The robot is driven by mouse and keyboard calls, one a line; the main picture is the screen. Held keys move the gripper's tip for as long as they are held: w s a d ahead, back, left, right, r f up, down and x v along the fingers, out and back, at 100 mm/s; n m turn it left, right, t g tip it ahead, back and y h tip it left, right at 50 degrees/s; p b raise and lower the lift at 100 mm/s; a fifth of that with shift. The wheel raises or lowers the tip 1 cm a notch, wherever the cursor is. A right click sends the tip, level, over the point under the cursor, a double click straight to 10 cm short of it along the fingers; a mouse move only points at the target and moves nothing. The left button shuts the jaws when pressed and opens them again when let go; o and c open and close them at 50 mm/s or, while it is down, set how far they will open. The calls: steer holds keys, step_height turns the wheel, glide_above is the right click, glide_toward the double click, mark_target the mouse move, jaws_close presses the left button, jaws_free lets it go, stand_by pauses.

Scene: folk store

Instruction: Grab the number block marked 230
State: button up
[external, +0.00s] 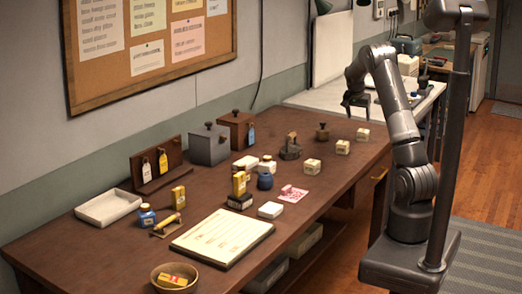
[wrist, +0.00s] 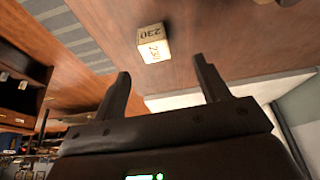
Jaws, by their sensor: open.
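A cream number block (wrist: 153,43) marked 230 sits on the brown wooden table in the wrist view, beyond my open fingers. My gripper (wrist: 160,67) is open and empty, its two dark fingers apart, with the block clear of them. In the external view my gripper (external: 356,106) hangs above the far end of the table. Three similar cream blocks stand in a row there: a near one (external: 313,165), a middle one (external: 343,147) and a far one (external: 363,134). Their numbers are too small to read in that view.
A dark stamp-like object (external: 322,132) and a dark metal device (external: 290,149) stand left of the blocks. Boxes, bottles, a white tray (external: 108,207) and a bowl (external: 174,279) fill the near table. Bare wood surrounds the blocks.

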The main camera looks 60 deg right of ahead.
mark_target(363, 131)
steer(key=x, duration=0.6)
steer(key=shift+s+d+r, duration=0.1)
steer(key=shift+s+d, duration=0.1)
steer(key=shift+d, duration=0.05)
steer(key=x, duration=0.5)
steer(key=shift+s+d, duration=0.3)
steer(key=shift+s, duration=0.1)
steer(key=c, duration=1.1)
